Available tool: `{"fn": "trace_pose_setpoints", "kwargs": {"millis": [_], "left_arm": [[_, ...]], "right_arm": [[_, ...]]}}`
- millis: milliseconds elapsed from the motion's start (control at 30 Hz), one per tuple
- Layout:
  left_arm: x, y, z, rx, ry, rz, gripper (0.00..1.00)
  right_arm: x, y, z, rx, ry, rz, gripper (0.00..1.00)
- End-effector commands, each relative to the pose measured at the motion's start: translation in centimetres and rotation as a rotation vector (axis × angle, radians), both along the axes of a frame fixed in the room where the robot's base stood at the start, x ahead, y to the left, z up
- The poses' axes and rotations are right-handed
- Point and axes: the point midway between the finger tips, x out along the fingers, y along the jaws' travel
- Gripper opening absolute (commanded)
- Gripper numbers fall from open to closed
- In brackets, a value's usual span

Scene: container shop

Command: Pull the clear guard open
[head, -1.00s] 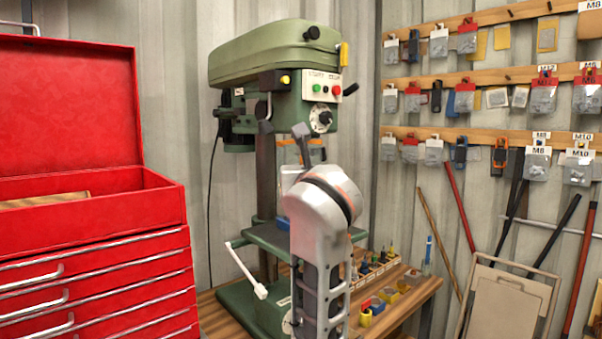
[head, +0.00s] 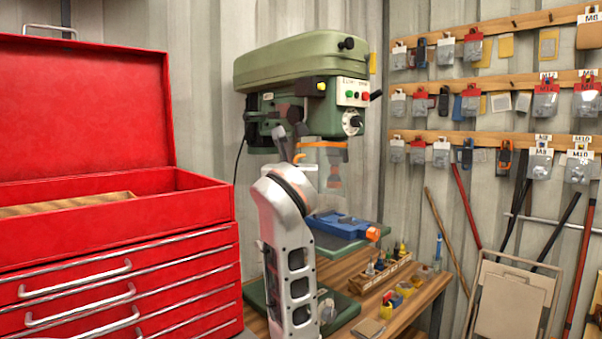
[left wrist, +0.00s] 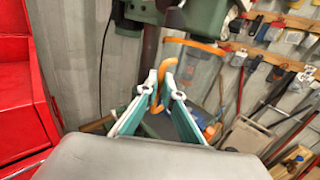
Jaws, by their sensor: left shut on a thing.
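The clear guard (head: 333,163) hangs below the head of the green drill press (head: 305,65), with an orange band along its top. In the head view my left arm stands in front of the press column and hides much of the grip. My right gripper is in neither view.
A blue vise (head: 342,225) sits on the press table beside my arm. A red tool chest (head: 120,240) stands close on the left. The wooden bench (head: 415,300) holds a bit rack (head: 385,271) and small parts. Hanging packs line the wall at right.

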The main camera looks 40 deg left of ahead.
Motion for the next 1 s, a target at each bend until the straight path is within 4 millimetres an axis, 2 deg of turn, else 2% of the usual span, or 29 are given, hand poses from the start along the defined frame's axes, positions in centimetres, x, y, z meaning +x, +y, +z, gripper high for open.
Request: {"fn": "trace_pose_setpoints", "kwargs": {"millis": [200, 567, 600, 633, 1000], "left_arm": [[-0.02, 0.65, -0.12, -0.005, 0.0, 0.008, 0.0], [0.0, 0.69, -0.13, -0.005, 0.0, 0.009, 0.0], [0.0, 0.69, -0.13, -0.005, 0.0, 0.008, 0.16], [0.0, 0.69, -0.12, -0.005, 0.0, 0.008, 0.23], [-0.19, 0.39, 0.0, -0.001, -0.001, 0.007, 0.23]], "right_arm": [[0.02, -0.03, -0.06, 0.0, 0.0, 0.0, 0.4], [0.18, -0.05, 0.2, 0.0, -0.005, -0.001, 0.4], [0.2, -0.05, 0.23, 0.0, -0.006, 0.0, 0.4], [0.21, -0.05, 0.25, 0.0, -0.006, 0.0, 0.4], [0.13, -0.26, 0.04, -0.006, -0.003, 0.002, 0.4]]}}
